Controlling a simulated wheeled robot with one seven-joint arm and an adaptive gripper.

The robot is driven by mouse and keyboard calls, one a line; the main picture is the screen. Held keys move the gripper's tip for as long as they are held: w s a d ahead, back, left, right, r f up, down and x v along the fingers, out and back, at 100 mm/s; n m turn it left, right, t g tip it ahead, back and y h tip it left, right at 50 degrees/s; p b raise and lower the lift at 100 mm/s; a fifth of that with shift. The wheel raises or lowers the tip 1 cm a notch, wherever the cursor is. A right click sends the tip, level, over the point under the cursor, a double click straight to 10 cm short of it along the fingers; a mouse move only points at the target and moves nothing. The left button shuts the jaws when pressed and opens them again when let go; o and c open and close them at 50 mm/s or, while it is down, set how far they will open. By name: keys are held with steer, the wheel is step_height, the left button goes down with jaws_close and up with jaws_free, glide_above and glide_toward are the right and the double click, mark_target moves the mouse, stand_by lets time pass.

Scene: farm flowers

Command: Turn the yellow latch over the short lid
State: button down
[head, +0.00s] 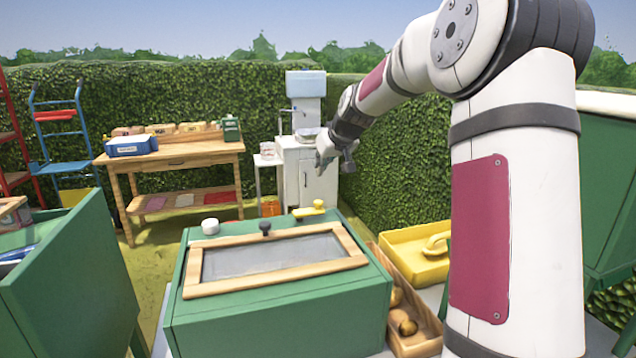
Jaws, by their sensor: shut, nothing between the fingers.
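A green box (290,319) stands in front of me, with a wood-framed lid (274,287) with a grey mesh or glass panel on its top. The yellow latch (309,211) lies at the back edge of the box top, beyond the lid frame, with a round knob at its right end. A dark knob (265,227) sits at the lid's far edge. My gripper (334,165) is above and beyond the box's back edge, apart from the latch. It is shut and empty. Which part is the short lid I cannot tell for sure.
A white round cap (210,226) sits on the box's back left corner. A yellow tray (416,256) and a wooden crate (412,328) with round items stand to the right. A green cabinet (70,270) is at left. A wooden table (180,152) and a white sink (309,165) stand behind.

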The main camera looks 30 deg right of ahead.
mark_target(309, 210)
steer(key=x, duration=0.5)
steer(key=s+f+x, duration=0.1)
steer(key=x, duration=0.2)
steer(key=shift+f, duration=0.3)
steer(key=shift+s+a+f, duration=0.1)
steer(key=shift+s+f, duration=0.05)
steer(key=shift+s, duration=0.3)
steer(key=shift+s+a+f, duration=0.1)
steer(key=shift+s+f, duration=0.05)
steer(key=shift+s, duration=0.25)
